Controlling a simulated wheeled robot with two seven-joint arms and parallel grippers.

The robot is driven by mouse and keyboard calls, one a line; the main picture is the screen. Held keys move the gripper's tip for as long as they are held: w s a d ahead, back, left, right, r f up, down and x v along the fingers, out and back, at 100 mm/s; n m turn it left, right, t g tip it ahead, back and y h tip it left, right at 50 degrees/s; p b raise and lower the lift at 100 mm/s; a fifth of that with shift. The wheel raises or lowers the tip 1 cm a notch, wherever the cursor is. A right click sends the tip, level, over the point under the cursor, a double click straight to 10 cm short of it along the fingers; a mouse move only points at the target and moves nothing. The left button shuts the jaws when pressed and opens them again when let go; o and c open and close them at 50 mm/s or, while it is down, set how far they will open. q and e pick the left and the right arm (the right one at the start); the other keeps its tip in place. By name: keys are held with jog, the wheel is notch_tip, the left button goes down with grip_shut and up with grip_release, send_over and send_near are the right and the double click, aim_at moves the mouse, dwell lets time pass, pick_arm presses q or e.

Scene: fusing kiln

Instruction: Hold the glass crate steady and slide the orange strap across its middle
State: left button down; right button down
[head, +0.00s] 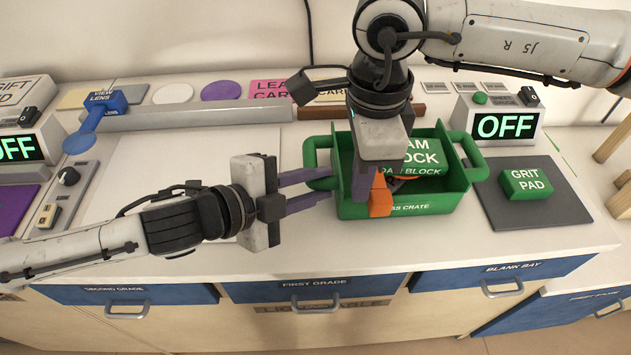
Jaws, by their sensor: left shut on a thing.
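The green glass crate (398,209) stands on the white worktop with a loop handle at each end. Inside it is a green foam block (422,158). The orange strap (380,197) shows as an orange piece at the crate's front rim, with an orange edge in front of the foam block; the rest is hidden. My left gripper (322,188) is shut on the crate's left handle. My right gripper (366,188) points down over the crate's front wall, its fingers right beside the orange piece. Its fingers overlap in this view, so I cannot tell whether it grips it.
A green grit pad (527,183) lies on a dark mat (572,203) right of the crate. A grey box with an OFF display (505,126) stands behind. A blue view lens (84,133) is at the left. The white sheet (150,165) left of the crate is mostly clear.

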aim_at(385, 196)
pick_arm(q)
jog(key=shift+f, duration=0.25)
pick_arm(e)
jog(key=shift+f, duration=2.15)
jog(key=shift+d, duration=0.15)
pick_arm(q)
jog(key=shift+a, duration=0.1)
pick_arm(e)
jog(key=shift+d, duration=2.6)
jog(key=shift+a, duration=0.1)
jog(key=shift+a+r, duration=0.1)
jog(key=shift+a, duration=0.5)
